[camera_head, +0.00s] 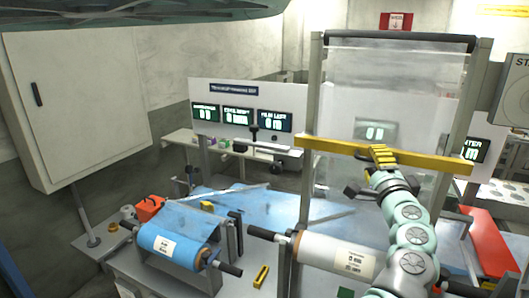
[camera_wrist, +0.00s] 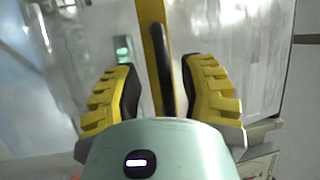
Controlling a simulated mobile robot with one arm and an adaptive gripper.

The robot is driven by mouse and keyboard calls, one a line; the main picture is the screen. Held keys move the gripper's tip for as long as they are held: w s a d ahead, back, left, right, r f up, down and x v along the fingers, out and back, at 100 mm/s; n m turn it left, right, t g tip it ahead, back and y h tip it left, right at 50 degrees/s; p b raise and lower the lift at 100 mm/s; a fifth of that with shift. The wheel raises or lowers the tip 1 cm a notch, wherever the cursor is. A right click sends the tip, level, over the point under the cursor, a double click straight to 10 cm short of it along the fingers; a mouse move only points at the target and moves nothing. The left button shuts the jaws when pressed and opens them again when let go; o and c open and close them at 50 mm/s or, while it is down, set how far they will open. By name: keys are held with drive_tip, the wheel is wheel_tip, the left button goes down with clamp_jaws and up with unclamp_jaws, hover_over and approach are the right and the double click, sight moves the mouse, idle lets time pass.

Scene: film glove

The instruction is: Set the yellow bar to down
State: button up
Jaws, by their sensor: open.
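The yellow bar (camera_head: 325,145) runs across the upright frame in the head view, in front of a clear film sheet, and tilts slightly down to the right. My gripper (camera_head: 380,154) is at the bar's middle, reaching up from the lower right. In the wrist view the yellow bar (camera_wrist: 152,25) runs up the picture, with a dark handle (camera_wrist: 162,60) along it. My gripper (camera_wrist: 159,78) is open, with one yellow ridged finger on each side of the bar and handle. A gap shows on both sides. The bar's near end is hidden behind the gripper body.
A blue film roll (camera_head: 180,247) and a white roll (camera_head: 330,255) lie in front on the machine. Frame posts (camera_head: 312,110) stand beside the bar. A display panel (camera_head: 240,118) stands behind.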

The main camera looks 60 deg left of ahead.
drive_tip(key=v, duration=1.1)
drive_tip(key=shift+s+d, duration=0.15)
drive_tip(key=shift+d, duration=0.15)
drive_tip(key=shift+f, duration=0.1)
